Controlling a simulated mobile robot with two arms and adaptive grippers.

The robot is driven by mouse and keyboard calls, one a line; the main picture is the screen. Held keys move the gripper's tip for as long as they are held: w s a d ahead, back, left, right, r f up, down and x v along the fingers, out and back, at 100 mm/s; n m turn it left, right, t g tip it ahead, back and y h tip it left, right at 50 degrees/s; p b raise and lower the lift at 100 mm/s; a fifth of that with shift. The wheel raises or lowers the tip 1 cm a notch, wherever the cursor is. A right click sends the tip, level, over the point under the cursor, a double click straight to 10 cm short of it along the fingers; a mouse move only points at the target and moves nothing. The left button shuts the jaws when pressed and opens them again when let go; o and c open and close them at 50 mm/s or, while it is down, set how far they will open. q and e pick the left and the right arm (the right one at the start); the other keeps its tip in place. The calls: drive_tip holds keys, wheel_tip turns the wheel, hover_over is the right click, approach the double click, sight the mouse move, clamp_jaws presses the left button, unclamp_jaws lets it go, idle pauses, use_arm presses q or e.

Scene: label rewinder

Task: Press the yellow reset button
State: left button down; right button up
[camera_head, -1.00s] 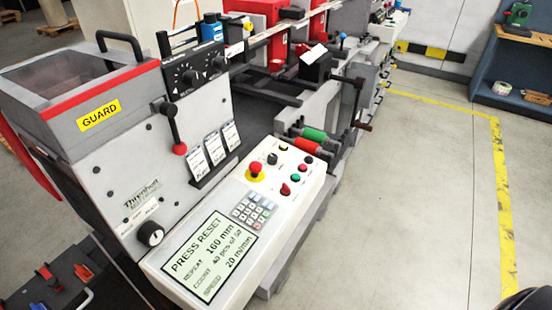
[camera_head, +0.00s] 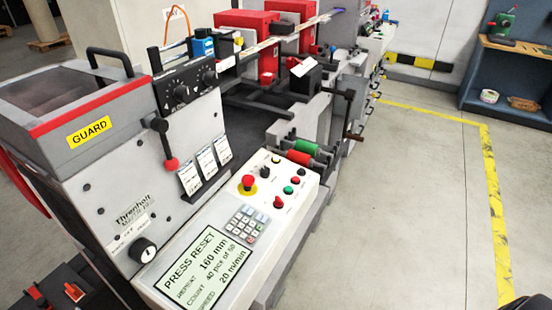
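The white control panel (camera_head: 225,250) of the label rewinder slopes in the middle of the view. Its screen (camera_head: 203,268) reads "PRESS RESET", with 160 mm, 40 pcs of 50 and 20 m/min. Above the keypad (camera_head: 246,223) sits a red mushroom button (camera_head: 248,182) on a yellow base. Beside it are a black knob (camera_head: 264,172), a red button (camera_head: 295,180), a green button (camera_head: 287,190) and a red switch (camera_head: 278,202). I cannot make out a separate yellow button for certain at this size. Neither of my grippers is in view.
A guard box (camera_head: 85,100) with a yellow GUARD label stands at the left. A red-knobbed lever (camera_head: 171,163) and hanging tags (camera_head: 205,165) are behind the panel. Green and red rollers (camera_head: 300,152) lie beyond it. The floor (camera_head: 410,210) to the right is clear, with yellow tape.

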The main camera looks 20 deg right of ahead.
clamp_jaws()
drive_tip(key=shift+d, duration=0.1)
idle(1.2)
